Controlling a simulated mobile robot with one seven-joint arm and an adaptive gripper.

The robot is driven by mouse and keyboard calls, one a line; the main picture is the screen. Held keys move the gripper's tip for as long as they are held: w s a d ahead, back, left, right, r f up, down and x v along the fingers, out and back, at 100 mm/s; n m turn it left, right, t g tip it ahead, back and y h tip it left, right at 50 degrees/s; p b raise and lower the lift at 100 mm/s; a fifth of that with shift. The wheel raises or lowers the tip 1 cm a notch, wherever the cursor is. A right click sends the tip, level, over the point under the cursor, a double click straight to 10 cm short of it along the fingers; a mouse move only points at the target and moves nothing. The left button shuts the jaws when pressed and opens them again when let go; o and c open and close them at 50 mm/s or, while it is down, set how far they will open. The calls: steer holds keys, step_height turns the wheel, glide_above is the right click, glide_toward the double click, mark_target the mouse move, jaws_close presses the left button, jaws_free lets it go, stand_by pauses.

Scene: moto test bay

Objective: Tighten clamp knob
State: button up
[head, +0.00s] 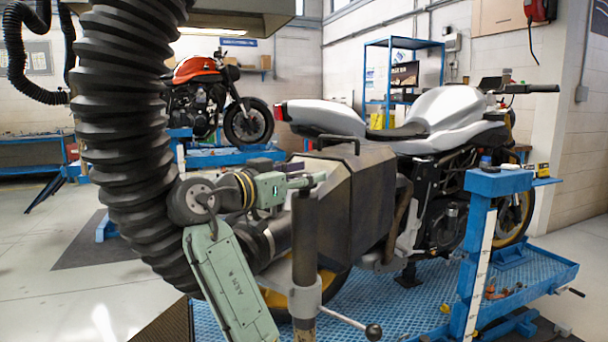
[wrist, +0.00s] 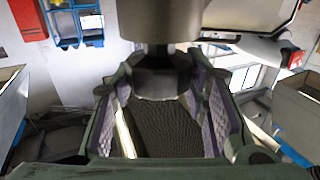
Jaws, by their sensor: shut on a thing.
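My gripper (head: 308,182) reaches in from the left at the top of a dark upright post (head: 305,235). In the wrist view my gripper (wrist: 160,105) has its two purple-padded fingers on either side of a dark round piece (wrist: 160,84), which looks like the clamp knob, and is shut on it. A thicker grey-brown cylinder (wrist: 160,20) is in line with this piece. Lower on the post is a light grey clamp collar (head: 304,296) with a black-ended lever (head: 373,331).
A silver motorcycle (head: 455,108) stands on a blue lift (head: 535,275) behind the post. A dark angular case (head: 345,200) is close behind my gripper. A thick ribbed black hose (head: 125,130) hangs at the left. Open floor (head: 45,260) lies at far left.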

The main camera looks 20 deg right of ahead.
steer(key=shift+f+m+g+h, duration=0.1)
steer(key=shift+m+g+h, duration=0.2)
steer(key=shift+m+g, duration=0.3)
steer(key=o, duration=1.2)
steer(key=v, duration=1.2)
